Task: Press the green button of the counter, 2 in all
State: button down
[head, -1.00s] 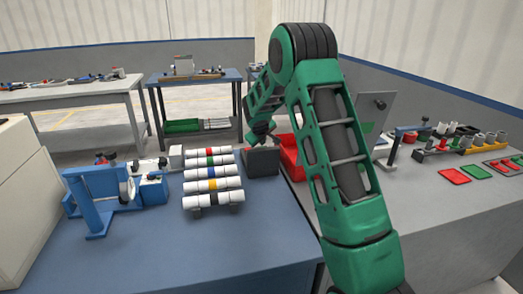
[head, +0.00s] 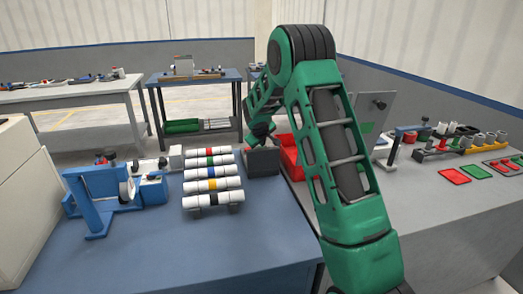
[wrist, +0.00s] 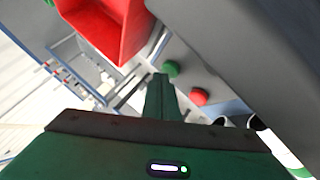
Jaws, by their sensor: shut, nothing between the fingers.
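In the wrist view the green button (wrist: 171,68) and the red button (wrist: 199,97) sit on a grey surface, the counter (wrist: 190,82). My gripper (wrist: 161,78) is shut and empty, and its tip appears just beside the green button in that view. I cannot tell whether it touches the button. In the head view my gripper (head: 258,137) is over the dark grey counter box (head: 262,162). The buttons are not discernible there.
A red bin (head: 289,152) stands right beside the counter. A rack of white pipes with coloured bands (head: 212,178) and a blue fixture (head: 95,196) stand to the left. The front of the blue table (head: 180,250) is clear.

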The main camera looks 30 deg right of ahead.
jog(key=shift+f, duration=0.2)
dwell(0.4)
jog(key=shift+r, duration=0.9)
jog(key=shift+r, duration=2.5)
dwell(0.7)
notch_tip(320, 180, up, 4)
jog(key=shift+f, duration=0.15)
jog(key=shift+f, duration=0.1)
dwell(0.4)
